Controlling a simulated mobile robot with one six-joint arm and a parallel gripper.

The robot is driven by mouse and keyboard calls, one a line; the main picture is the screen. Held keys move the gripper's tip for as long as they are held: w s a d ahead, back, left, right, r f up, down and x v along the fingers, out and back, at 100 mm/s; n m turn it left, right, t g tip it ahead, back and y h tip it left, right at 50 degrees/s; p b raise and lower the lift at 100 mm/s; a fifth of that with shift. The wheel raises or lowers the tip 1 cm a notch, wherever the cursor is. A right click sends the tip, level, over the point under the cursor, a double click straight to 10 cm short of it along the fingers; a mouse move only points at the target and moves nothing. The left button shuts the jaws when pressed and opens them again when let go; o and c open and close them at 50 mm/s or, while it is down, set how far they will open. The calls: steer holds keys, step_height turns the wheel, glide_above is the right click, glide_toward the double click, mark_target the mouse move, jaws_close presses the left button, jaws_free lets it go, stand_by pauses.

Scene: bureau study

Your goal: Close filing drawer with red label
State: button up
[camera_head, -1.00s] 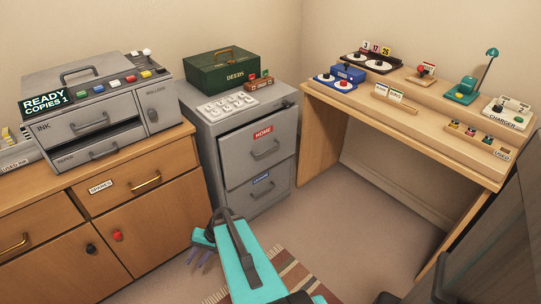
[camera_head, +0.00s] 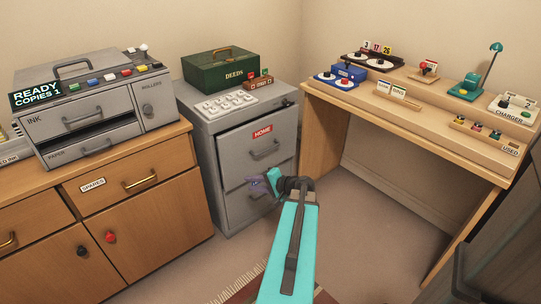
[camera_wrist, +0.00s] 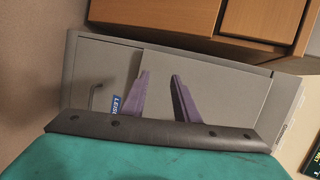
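The grey filing cabinet (camera_head: 205,150) stands in the corner with two drawers. Its upper drawer (camera_head: 232,160) has a red label reading HOME (camera_head: 262,132) and a bar handle below it. The lower drawer (camera_head: 238,208) is partly hidden behind my gripper. Its blue label (camera_wrist: 115,104) and handle show in the wrist view. My gripper (camera_head: 262,184) is in front of the lower drawer in the head view. In the wrist view, its purple fingers (camera_wrist: 160,76) are apart with nothing between them.
A wooden sideboard (camera_head: 150,215) with a grey copier (camera_head: 100,115) stands left of the cabinet. A green DEEDS box (camera_head: 220,70) and a keypad (camera_head: 232,101) sit on the cabinet. A wooden desk (camera_head: 400,125) stands right. Carpet lies open before the cabinet.

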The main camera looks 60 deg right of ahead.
mark_target(268, 150)
steer(key=s+d+r+m+t+h+b, duration=0.1)
steer(key=s+d+r+h, duration=0.1)
steer(key=s+d+r, duration=0.2)
steer(key=s+d+r+m+h+b, duration=0.1)
steer(key=s+d+r+m+h, duration=0.1)
steer(key=s+d, duration=0.4)
steer(key=shift+s+d+r+t+h, duration=0.4)
steer(key=shift+d+r, duration=0.45)
steer(key=shift+d, duration=0.35)
steer(key=b+x, duration=0.2)
steer(key=x, duration=1.2)
steer(key=shift+a, duration=0.1)
steer(key=shift+s, duration=0.1)
jaws_close()
